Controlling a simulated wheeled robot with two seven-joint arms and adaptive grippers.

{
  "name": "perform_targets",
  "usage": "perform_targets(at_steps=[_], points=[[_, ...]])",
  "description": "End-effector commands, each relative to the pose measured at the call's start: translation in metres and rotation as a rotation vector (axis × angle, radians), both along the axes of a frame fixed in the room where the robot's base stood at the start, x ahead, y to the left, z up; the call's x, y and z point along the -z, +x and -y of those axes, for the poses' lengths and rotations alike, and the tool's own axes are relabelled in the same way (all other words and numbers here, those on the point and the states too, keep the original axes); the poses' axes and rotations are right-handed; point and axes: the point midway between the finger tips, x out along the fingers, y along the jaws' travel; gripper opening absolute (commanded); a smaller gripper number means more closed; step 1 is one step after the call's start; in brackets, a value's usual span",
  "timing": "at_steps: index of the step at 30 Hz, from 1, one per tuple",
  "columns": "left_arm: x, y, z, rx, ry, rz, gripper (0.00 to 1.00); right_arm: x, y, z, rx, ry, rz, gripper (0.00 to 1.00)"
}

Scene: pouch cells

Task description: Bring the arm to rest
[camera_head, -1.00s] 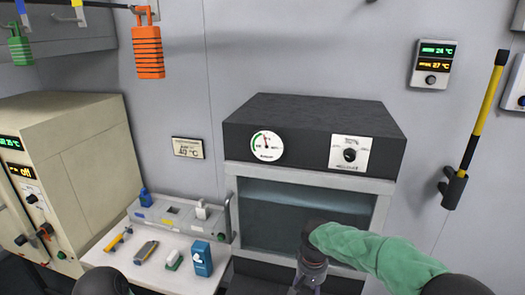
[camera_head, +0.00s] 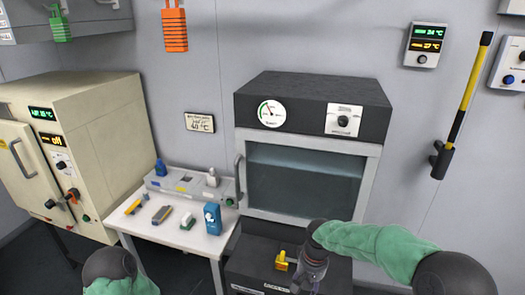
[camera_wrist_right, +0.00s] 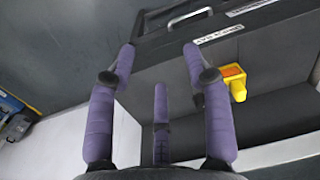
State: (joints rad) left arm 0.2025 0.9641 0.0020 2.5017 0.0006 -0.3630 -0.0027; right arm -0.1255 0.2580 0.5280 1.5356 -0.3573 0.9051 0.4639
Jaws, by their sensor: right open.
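My right arm, in a green sleeve (camera_head: 365,243), reaches in from the lower right of the head view. My right gripper (camera_head: 308,276) points down in front of the chamber with the dark window (camera_head: 300,186). In the right wrist view the purple-padded fingers of my right gripper (camera_wrist_right: 159,62) are spread apart with nothing between them. My left arm (camera_head: 112,270) shows only as a black joint and green sleeve at the lower left. Its gripper is out of the picture.
A white table (camera_head: 190,238) at left bears a grey rack (camera_head: 185,187), a blue container (camera_head: 212,218) and small tools. A beige oven (camera_head: 95,130) stands at far left.

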Motion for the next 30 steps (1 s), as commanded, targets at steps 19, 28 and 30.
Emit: perform_targets(at_steps=[19,28,30], points=[[0.000,-0.001,0.000,0.001,0.000,-0.002,0.69,0.202,-0.131,-0.040,0.026,0.273,-0.015,0.51],[0.000,-0.001,0.000,0.001,0.000,-0.002,0.69,0.243,-0.212,-0.039,0.099,0.283,0.020,0.51],[0.000,-0.001,0.000,0.001,0.000,-0.002,0.69,0.245,-0.219,-0.038,0.107,0.279,0.024,0.51]])
